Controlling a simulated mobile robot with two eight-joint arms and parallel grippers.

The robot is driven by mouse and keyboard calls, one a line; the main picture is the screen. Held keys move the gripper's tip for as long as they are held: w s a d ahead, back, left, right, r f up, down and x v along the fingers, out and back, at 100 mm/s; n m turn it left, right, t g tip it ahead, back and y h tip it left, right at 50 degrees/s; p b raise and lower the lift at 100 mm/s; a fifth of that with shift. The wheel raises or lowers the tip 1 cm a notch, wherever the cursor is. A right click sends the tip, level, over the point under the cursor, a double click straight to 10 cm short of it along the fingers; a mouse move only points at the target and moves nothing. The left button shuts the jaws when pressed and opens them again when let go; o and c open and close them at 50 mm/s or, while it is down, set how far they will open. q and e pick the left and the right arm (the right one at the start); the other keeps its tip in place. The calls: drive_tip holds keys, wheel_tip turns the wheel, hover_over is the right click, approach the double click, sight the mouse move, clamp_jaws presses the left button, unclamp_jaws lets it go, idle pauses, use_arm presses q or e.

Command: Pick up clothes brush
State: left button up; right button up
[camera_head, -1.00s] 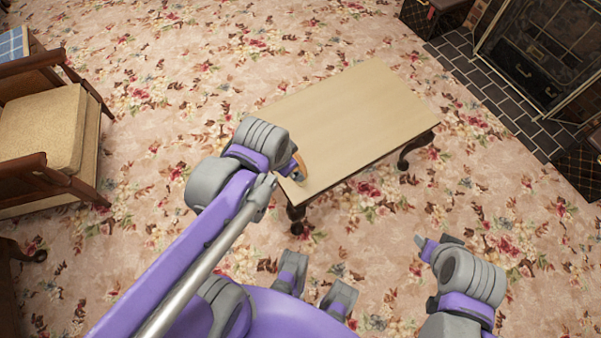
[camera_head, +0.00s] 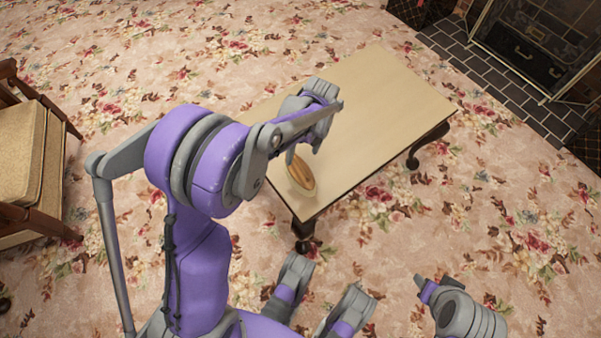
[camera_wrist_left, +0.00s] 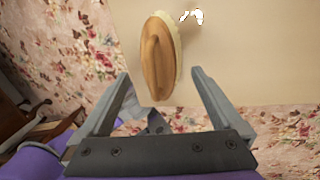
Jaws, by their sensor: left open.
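The clothes brush (camera_head: 301,173) lies on the near left corner of the low wooden table (camera_head: 385,110). It has an oval wooden back with a raised handle and a pale bristle edge. In the left wrist view the brush (camera_wrist_left: 157,58) lies just beyond the open fingers, roughly centred between them. My left gripper (camera_wrist_left: 155,95) is open and empty. In the head view my left gripper (camera_head: 302,150) is over the table beside the brush, partly hidden by its own wrist. My right gripper (camera_head: 432,285) is low at the right, away from the table; its jaw opening is unclear.
A wooden armchair with a tan cushion (camera_head: 20,150) stands at the left. A dark tiled hearth (camera_head: 490,75) and a fireplace screen (camera_head: 540,40) are at the upper right. Floral carpet (camera_head: 130,60) surrounds the table. The table's middle and far end are clear.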

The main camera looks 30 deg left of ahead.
sight(301, 167)
use_arm(q)
drive_tip(key=shift+s+a+f, duration=0.1)
drive_tip(key=shift+f, duration=0.85)
drive_tip(key=f+b, duration=0.1)
drive_tip(key=f, duration=0.1)
drive_tip(key=s+f+b, duration=0.1)
drive_tip(key=f, duration=0.1)
drive_tip(key=shift+d+f, duration=0.1)
drive_tip(key=shift+d, duration=0.1)
drive_tip(key=shift+s+f, duration=0.1)
drive_tip(key=shift+f, duration=0.35)
drive_tip(key=c, duration=1.2)
drive_tip(key=shift+r, duration=0.3)
drive_tip(key=shift+c, duration=1.1)
wheel_tip(301, 167, up, 10)
drive_tip(key=p, duration=0.3)
drive_tip(key=shift+f, duration=0.25)
clamp_jaws()
